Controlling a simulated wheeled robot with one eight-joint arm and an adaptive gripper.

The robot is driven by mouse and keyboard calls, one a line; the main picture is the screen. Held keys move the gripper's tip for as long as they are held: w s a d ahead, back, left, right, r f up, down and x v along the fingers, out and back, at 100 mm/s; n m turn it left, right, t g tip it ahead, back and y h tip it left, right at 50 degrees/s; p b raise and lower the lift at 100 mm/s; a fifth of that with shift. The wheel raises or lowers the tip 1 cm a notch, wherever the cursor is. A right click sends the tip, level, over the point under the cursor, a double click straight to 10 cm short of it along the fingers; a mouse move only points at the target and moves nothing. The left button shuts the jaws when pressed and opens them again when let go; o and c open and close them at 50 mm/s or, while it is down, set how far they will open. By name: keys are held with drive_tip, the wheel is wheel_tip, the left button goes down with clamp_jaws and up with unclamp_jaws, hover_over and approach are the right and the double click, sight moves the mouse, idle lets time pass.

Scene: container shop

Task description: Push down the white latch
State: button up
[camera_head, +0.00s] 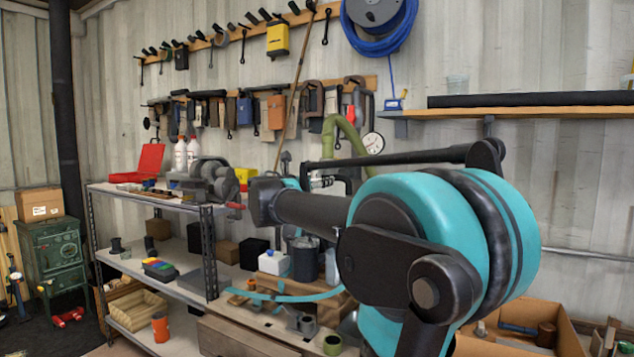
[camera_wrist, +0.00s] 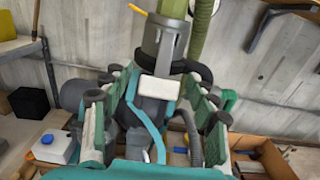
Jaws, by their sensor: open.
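In the wrist view, a small pale white block, which looks like the white latch (camera_wrist: 172,88), sits at the lower end of a grey strip. The strip hangs from a grey cylindrical fitting (camera_wrist: 165,38) joined to a green hose (camera_wrist: 201,22). My gripper (camera_wrist: 155,80) is open, its fingers spread to either side of the latch in the picture. I cannot tell whether any finger touches it. In the head view my arm hides the gripper's surroundings, and the latch cannot be made out.
A metal shelf unit (camera_head: 207,250) holds tools, bottles and boxes at left. A white container with a blue cap (camera_wrist: 52,147) stands at left in the wrist view. An open cardboard box (camera_head: 520,320) is at lower right. The green hose (camera_head: 345,125) hangs behind my arm.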

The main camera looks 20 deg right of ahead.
drive_tip(key=shift+w+d, duration=0.1)
drive_tip(key=shift+c, duration=0.4)
drive_tip(key=c, duration=1.1)
drive_tip(key=shift+w+d+f+t+h, duration=0.15)
drive_tip(key=shift+d+t+h, duration=0.05)
drive_tip(key=shift+t+h, duration=0.25)
drive_tip(key=shift+w+d+f+t+h, duration=0.2)
drive_tip(key=shift+t+h, duration=0.15)
drive_tip(key=shift+h, duration=0.2)
drive_tip(key=o, duration=1.2)
drive_tip(key=shift+s+a, duration=0.1)
drive_tip(key=v, duration=1.2)
drive_tip(key=shift+f, duration=0.1)
